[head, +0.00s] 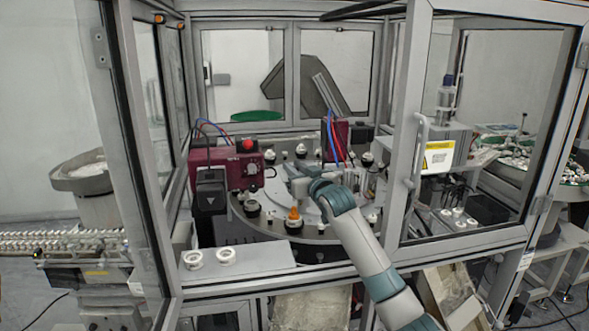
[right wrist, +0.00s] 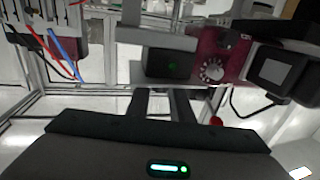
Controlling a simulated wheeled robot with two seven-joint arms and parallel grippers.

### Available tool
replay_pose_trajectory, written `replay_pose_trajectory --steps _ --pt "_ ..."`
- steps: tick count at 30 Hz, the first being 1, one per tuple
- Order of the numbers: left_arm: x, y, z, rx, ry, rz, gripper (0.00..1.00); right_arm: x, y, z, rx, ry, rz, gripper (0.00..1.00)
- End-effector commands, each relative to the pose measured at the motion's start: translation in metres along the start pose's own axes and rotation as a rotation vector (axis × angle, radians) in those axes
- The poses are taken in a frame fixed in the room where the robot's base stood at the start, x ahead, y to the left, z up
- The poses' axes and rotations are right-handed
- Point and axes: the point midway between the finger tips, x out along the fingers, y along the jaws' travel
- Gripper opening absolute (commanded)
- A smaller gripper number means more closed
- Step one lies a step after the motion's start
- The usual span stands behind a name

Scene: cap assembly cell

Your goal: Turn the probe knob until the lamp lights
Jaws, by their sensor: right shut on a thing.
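A dark red probe box (head: 228,168) stands at the left of the round table in the head view. Its round knob with pale marks (right wrist: 212,72) faces the right wrist camera. A black block (right wrist: 170,66) beside the knob has a small green spot; whether this is the lamp I cannot tell. My right gripper (head: 289,172) is just right of the box. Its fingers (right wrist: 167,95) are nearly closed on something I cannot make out. My left gripper is not in view.
The round table (head: 320,232) carries several small fixtures, one with an orange part (head: 294,214). A second dark red unit (head: 336,140) stands behind it. The cell's door frame (head: 412,120) is close to my right arm. Two white rings (head: 226,255) lie on the front ledge.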

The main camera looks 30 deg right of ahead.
Motion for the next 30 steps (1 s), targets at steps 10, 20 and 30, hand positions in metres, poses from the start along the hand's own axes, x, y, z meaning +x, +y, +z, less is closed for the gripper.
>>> replay_pose_trajectory --steps 10,20,30 --pt "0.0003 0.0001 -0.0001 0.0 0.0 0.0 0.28 0.0001 0.0007 -0.0008 0.0 0.001 -0.053 0.0" --pt "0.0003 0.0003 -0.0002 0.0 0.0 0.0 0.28 0.0002 0.0005 -0.0009 0.001 0.001 -0.053 0.25" --pt "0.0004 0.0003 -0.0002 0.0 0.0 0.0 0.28 0.0001 0.0001 -0.0002 0.001 0.0 -0.054 0.38"
